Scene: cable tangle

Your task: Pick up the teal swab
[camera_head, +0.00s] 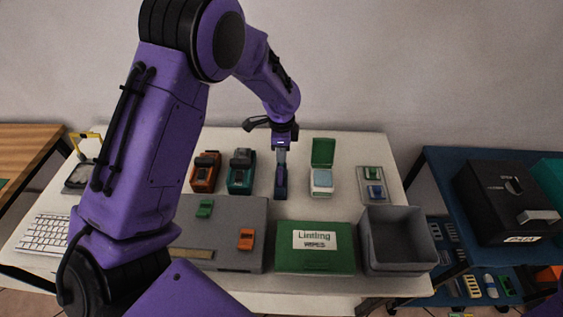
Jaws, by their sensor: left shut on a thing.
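My left gripper (281,185) points straight down over the middle of the white table, between a teal-and-black device (241,172) and a small container with an open green lid (322,180). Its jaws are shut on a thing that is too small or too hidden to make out. I cannot pick out a teal swab as a separate object. Whether the fingertips touch the table is unclear. My right gripper is not in view.
An orange device (205,172) stands left of the teal one. A small tray (363,197) sits at right, a keyboard (45,234) at left.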

